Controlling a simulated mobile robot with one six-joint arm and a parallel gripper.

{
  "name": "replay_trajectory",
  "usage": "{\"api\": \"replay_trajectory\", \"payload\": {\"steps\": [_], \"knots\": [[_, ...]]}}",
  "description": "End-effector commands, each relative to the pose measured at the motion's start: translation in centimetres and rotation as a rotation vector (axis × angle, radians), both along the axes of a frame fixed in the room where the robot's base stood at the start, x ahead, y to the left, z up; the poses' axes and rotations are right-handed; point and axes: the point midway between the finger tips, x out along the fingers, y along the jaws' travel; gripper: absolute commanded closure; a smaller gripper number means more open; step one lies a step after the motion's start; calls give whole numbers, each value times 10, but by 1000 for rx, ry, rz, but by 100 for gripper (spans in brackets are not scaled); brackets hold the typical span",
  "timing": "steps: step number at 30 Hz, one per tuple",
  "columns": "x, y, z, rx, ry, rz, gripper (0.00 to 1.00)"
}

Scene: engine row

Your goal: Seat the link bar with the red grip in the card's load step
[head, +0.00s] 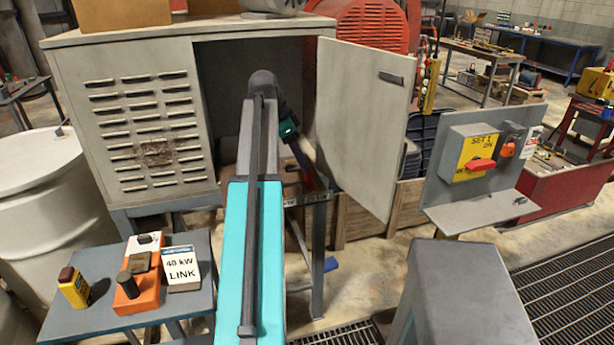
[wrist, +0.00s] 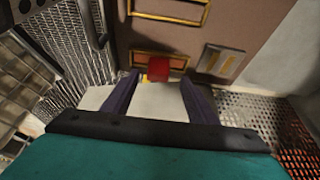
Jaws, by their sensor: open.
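The card (head: 182,268) reads "40 kW LINK" and stands on the small table at lower left in the head view. The red grip of the link bar (wrist: 166,67) shows in the wrist view, at a gold-framed slot in a brown panel. A bit of yellow shows beside it. My gripper (wrist: 160,82) is open, its two dark fingers pointing at the panel with the red grip between or just beyond their tips. I cannot tell whether they touch it. In the head view my arm reaches to the open cabinet (head: 120,130), and the bar is not visible there.
The cabinet door (head: 362,125) stands open right of my arm. A switch panel (head: 480,170) is farther right. An orange device (head: 140,292) sits beside the card.

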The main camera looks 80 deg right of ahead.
Motion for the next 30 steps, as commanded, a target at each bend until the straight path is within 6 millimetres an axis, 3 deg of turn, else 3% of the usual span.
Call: {"api": "replay_trajectory", "payload": {"steps": [5,18,30], "knots": [[-3,0,-6,0,0,0,47],[-19,-5,-42,1,1,1,47],[-20,-6,-47,0,0,1,47]]}}
